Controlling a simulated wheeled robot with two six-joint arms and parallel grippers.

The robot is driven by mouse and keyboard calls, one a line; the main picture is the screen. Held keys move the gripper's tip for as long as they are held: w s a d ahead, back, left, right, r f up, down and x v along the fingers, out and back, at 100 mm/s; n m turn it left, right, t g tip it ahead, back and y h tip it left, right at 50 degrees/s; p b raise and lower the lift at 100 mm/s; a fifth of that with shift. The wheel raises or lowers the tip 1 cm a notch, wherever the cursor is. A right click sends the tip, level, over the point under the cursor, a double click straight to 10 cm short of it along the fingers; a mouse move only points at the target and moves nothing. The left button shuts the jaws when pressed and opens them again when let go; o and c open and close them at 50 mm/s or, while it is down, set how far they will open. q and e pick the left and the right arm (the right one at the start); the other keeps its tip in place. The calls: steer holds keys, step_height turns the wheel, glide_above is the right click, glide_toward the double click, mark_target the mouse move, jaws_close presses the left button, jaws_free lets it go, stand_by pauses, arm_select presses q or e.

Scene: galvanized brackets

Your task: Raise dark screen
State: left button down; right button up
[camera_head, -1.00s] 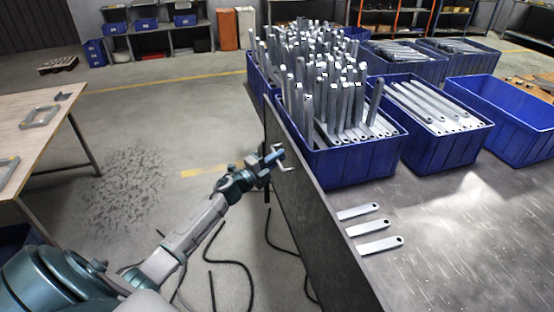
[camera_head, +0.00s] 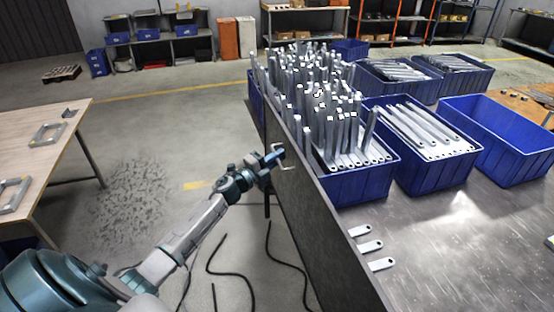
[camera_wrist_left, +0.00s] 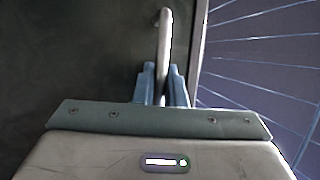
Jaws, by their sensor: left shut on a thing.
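The dark screen (camera_head: 318,225) is a tall flat panel standing along the left edge of the metal worktable. Its top edge hides the left ends of the brackets on the table and part of the front blue bin. A pale bar handle (camera_head: 288,167) is on its left face. My left gripper (camera_head: 279,156) is at this handle. In the left wrist view, the blue fingers (camera_wrist_left: 163,88) are shut around the handle (camera_wrist_left: 165,40), with the dark screen (camera_wrist_left: 80,60) behind. My right gripper is not in view.
Blue bins (camera_head: 358,187) full of upright galvanized brackets stand just right of the screen. Several loose brackets (camera_head: 369,246) lie on the worktable (camera_head: 465,240). A wooden table (camera_head: 60,150) stands at left. The floor between is open.

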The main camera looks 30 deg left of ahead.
arm_select(q)
steer(key=shift+r+p, duration=0.3)
steer(key=shift+r, duration=0.35)
steer(key=shift+w+r, duration=0.1)
steer(key=c, duration=1.5)
jaws_free()
steer(key=shift+s+a+f, duration=0.15)
steer(key=shift+s+f, duration=0.1)
steer(key=shift+s, duration=0.05)
steer(key=shift+b+v, duration=2.9)
steer(key=shift+v, duration=2.25)
